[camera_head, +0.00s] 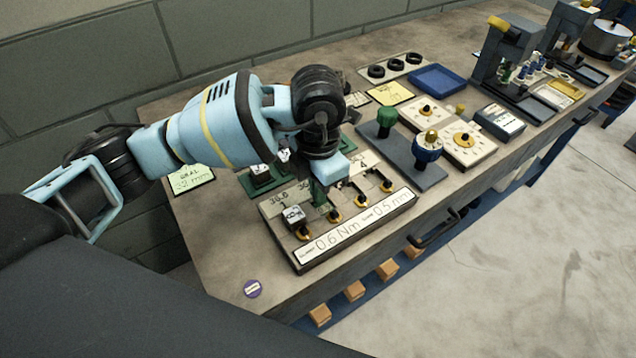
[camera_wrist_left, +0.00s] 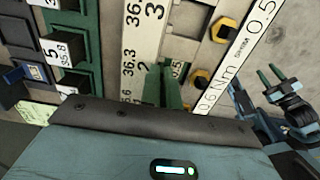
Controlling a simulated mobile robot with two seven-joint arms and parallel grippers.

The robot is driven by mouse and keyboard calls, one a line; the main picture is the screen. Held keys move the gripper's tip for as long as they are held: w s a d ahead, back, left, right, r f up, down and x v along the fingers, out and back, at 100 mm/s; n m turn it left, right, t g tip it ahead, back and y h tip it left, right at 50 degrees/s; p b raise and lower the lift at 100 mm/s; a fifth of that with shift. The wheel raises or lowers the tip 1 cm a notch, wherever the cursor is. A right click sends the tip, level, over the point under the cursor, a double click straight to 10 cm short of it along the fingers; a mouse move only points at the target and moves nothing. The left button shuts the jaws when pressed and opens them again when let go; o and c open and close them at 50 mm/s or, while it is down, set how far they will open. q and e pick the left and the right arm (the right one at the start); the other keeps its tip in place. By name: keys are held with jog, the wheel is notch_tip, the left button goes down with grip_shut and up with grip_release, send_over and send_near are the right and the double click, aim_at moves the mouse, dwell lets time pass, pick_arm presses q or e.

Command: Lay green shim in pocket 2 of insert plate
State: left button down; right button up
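The insert plate (camera_head: 352,232) is a light grey block at the near left of the bench, with a row of pockets and yellow-ringed fasteners along it. My left gripper (camera_head: 319,192) points down over its second pocket. In the left wrist view my two green left fingertips (camera_wrist_left: 163,88) stand close together beside the printed "2". A small pale piece marked 0.5 (camera_wrist_left: 178,69) shows at their tips. I cannot tell whether it is the green shim or whether the fingers grip it. My right gripper (camera_wrist_left: 270,76) shows at the right edge, its two fingertips apart and empty.
A pale numbered block (camera_head: 293,214) sits at the plate's first pocket. A dark green rack (camera_wrist_left: 92,45) of numbered blocks stands behind the plate. A grey stand with green and blue knobs (camera_head: 427,148) is to its right.

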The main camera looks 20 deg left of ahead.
pick_arm(q)
jog(key=shift+f, duration=0.1)
pick_arm(e)
jog(key=shift+w, duration=0.3)
pick_arm(q)
jog(key=c, duration=2.1)
grip_release()
pick_arm(e)
jog(key=shift+w+r, duration=0.1)
pick_arm(q)
jog(key=o, duration=0.5)
jog(key=c, duration=0.3)
pick_arm(e)
jog(key=shift+s, duration=0.4)
pick_arm(q)
jog(key=shift+r, duration=0.25)
pick_arm(e)
jog(key=shift+w+r, duration=0.1)
jog(key=shift+w, duration=0.05)
pick_arm(q)
jog(key=shift+r, duration=0.1)
jog(key=shift+r+p, duration=0.4)
pick_arm(e)
jog(key=shift+w+r+t, duration=0.3)
jog(key=shift+w+r, duration=0.2)
jog(key=shift+w, duration=0.2)
